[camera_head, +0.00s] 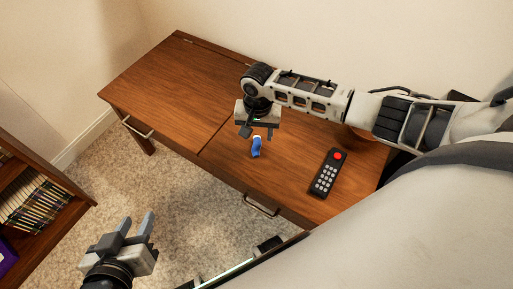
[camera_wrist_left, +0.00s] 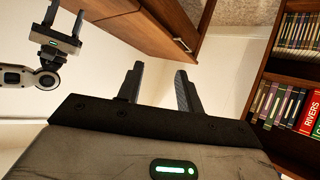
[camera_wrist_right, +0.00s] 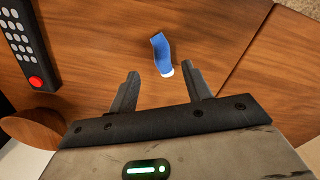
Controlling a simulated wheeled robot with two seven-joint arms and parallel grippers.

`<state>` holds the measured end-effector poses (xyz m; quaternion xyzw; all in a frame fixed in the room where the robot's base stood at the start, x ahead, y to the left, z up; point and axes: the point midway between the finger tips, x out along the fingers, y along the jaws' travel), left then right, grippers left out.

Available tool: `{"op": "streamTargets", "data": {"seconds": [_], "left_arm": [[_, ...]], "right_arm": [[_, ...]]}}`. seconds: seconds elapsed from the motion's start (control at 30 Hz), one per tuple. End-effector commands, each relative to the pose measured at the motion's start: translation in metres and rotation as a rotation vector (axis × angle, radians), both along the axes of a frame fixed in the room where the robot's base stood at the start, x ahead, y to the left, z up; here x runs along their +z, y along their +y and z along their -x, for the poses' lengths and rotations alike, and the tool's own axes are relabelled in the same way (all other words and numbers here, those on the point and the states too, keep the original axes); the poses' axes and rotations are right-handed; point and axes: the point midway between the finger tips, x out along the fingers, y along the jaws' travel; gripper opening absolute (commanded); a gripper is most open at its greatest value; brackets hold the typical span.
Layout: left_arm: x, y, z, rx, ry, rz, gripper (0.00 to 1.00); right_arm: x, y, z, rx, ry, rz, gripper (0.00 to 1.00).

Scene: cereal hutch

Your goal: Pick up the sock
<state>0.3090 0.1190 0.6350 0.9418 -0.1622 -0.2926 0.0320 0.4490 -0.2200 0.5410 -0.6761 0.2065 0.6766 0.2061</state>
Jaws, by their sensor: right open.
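A small blue sock with a white end (camera_head: 256,147) lies on the wooden desk (camera_head: 165,85), near its front edge. It also shows in the right wrist view (camera_wrist_right: 160,52), just beyond and between the fingertips. My right gripper (camera_head: 258,133) is over the desk just behind the sock, open and empty; its fingers in the right wrist view (camera_wrist_right: 165,82) are spread apart and do not touch the sock. My left gripper (camera_head: 139,224) is open and empty, off the desk above the carpet at the lower left; its spread fingers also show in the left wrist view (camera_wrist_left: 158,78).
A black remote with a red button (camera_head: 327,173) lies on the desk right of the sock. A round wooden object (camera_wrist_right: 33,132) sits nearby, partly hidden by my right arm in the head view. A bookshelf (camera_head: 50,222) stands at the left. The desk's left half is clear.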

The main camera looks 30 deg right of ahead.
Motion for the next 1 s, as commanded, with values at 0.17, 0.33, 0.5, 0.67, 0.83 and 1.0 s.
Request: {"op": "streamTargets", "data": {"seconds": [0.17,0.33,0.5,0.67,0.83,1.0], "left_arm": [[-0.016,-0.003,-0.001,-0.007,0.016,0.008,0.36],[-0.040,-0.008,-0.002,-0.027,0.066,0.008,0.36],[-0.043,-0.013,-0.004,-0.039,0.078,0.013,0.36],[-0.041,-0.013,-0.006,-0.039,0.073,0.012,0.36],[-0.040,-0.012,-0.007,-0.037,0.068,0.011,0.36],[-0.039,-0.011,-0.007,-0.034,0.064,0.011,0.36]], "right_arm": [[-0.024,0.001,-0.002,0.001,0.001,0.002,0.49],[-0.047,0.001,-0.004,0.001,-0.001,0.001,0.49],[-0.053,0.001,-0.004,0.001,-0.001,0.001,0.49],[-0.052,0.001,-0.004,0.001,0.000,0.000,0.49],[-0.052,0.001,-0.004,0.001,0.000,0.000,0.05],[-0.052,0.001,-0.004,0.001,0.000,0.000,0.01]]}}
